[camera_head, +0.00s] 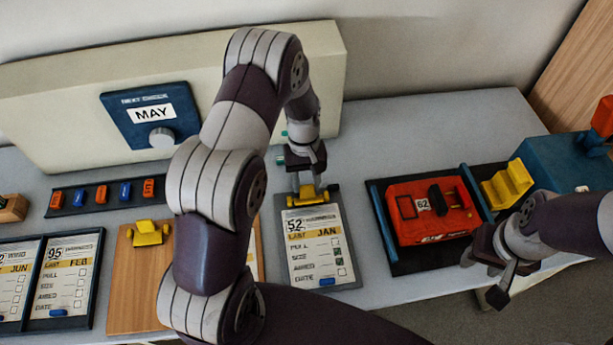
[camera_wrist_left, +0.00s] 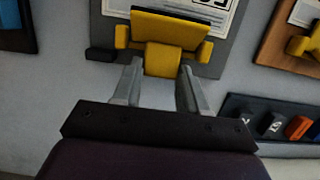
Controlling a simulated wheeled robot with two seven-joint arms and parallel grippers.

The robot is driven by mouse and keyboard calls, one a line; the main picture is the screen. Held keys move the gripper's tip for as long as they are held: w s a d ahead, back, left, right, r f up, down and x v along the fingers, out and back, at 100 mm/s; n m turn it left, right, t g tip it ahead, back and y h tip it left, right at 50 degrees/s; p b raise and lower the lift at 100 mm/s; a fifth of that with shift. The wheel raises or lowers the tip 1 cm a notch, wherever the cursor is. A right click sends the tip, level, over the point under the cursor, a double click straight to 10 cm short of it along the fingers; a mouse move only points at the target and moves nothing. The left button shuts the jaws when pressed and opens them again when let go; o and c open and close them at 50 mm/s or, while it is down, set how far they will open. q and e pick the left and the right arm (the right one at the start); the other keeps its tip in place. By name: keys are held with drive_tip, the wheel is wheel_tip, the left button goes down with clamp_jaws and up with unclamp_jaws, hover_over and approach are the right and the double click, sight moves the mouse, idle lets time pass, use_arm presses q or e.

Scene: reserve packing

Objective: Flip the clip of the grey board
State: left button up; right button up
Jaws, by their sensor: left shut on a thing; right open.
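The grey board (camera_head: 337,272) lies on the table in the middle of the head view, with a white card (camera_head: 315,246) marked 52 and JAN on it. Its yellow clip (camera_head: 314,195) is at the board's far edge; it also shows in the left wrist view (camera_wrist_left: 168,30). My left gripper (camera_head: 307,188) reaches down from above at the clip. In the left wrist view its fingers (camera_wrist_left: 160,80) stand on either side of the clip's yellow tab, shut on it. My right gripper (camera_head: 492,275) is open and empty at the right, near the red case.
A wooden board (camera_head: 120,290) with a yellow clip (camera_head: 148,233) lies left, partly behind my left arm. A red case (camera_head: 432,212) sits in a dark tray (camera_head: 380,215) at right. A cream panel (camera_head: 60,100) with a MAY dial (camera_head: 152,115) stands behind. A rack (camera_head: 104,196) holds coloured tags.

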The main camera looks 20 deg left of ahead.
use_arm(q)
drive_tip(key=shift+w, duration=0.1)
drive_tip(key=o, duration=0.8)
drive_tip(key=p+v, duration=0.3)
drive_tip(key=v, duration=0.9)
drive_tip(key=shift+w+r, duration=0.1)
drive_tip(key=shift+r, duration=0.2)
